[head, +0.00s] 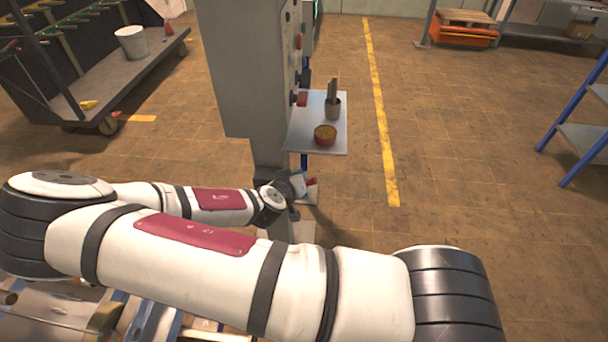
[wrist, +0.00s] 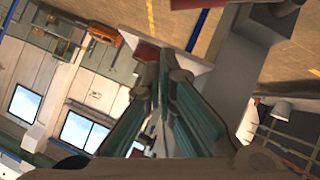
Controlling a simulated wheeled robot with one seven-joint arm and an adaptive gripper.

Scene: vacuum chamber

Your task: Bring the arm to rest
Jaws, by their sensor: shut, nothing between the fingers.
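My arm stretches across the lower part of the head view, folded back on itself, with its far section running right toward the grey column. My gripper is at the end of that section, below the small shelf; its fingers are small and partly hidden there. In the wrist view my gripper (wrist: 165,65) has its two fingers converging to a closed tip with nothing between them. Past the fingertips the wrist view shows a pale panel edge and part of a grey column.
The grey column (head: 238,70) stands close by my arm. A trolley (head: 140,75) with a white bucket (head: 131,43) is at left, a blue rack (head: 575,150) at right. Floor between is clear.

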